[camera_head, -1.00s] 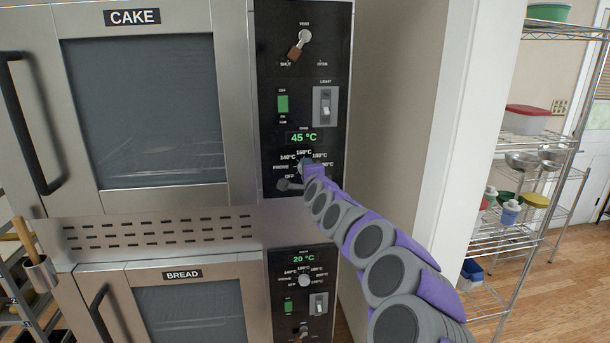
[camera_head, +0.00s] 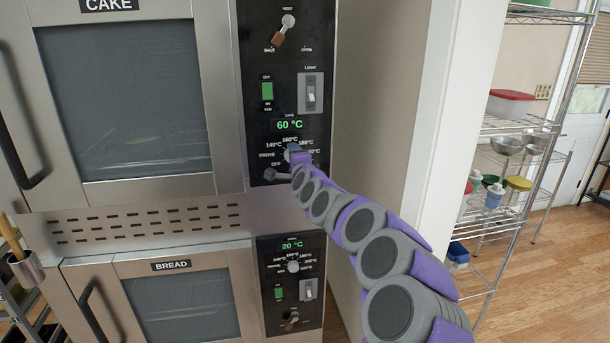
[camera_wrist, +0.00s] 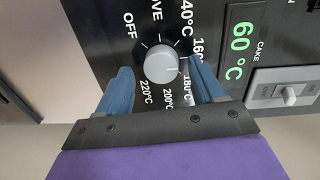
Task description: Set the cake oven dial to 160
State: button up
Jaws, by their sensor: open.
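The cake oven dial (camera_wrist: 162,64) is a round grey knob on the black control panel (camera_head: 290,60). In the wrist view it sits between the two blue fingers of my gripper (camera_head: 292,156), which are open, one on either side. I cannot tell whether they touch it. Labels OFF, PROVE, 140, 160, 180, 200 and 220 °C ring the knob; a light mark on it seems to face the 180 side. The cake display (camera_wrist: 242,48) reads green 60 °C. In the head view my gripper hides most of the dial.
The bread oven dial (camera_head: 293,267) is lower on the panel, with its display at 20 °C. The cake light switch (camera_head: 311,94), green switch (camera_head: 267,91) and vent lever (camera_head: 283,32) are above. A wall edge and wire shelves (camera_head: 510,127) stand to the right.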

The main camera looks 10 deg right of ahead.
jog(key=s+d+p, duration=0.1)
jog(key=s+p, duration=0.2)
jog(key=s, duration=1.3)
jog(key=shift+s+d+r, duration=0.15)
jog(key=shift+s+r, duration=0.1)
jog(key=shift+r, duration=0.1)
jog(key=s+a+f+n+g+y, duration=0.2)
jog(key=s+a+f+n+g, duration=0.15)
jog(key=s+a+n, duration=0.35)
jog(key=s+a+f+n+g+y, duration=0.3)
jog(key=s+a+n+g, duration=0.2)
jog(key=s, duration=0.4)
jog(key=s+d+f+n+g+h, duration=0.1)
jog(key=s+d+f+g+h, duration=0.1)
jog(key=s, duration=0.8)
jog(key=s+d+f+n+g+h, duration=0.2)
jog(key=s+d+f+g, duration=0.2)
jog(key=s, duration=0.7)
jog(key=s+d+f+n+g+h, duration=0.1)
jog(key=s+d+f+g+h, duration=0.1)
jog(key=s, duration=0.9)
jog(key=d+f+g, duration=0.1)
jog(key=d+g, duration=0.1)
jog(key=shift+s+n+g, duration=0.25)
jog(key=shift+n+g, duration=0.1)
jog(key=shift+n, duration=0.05)
jog(key=shift+d, duration=0.1)
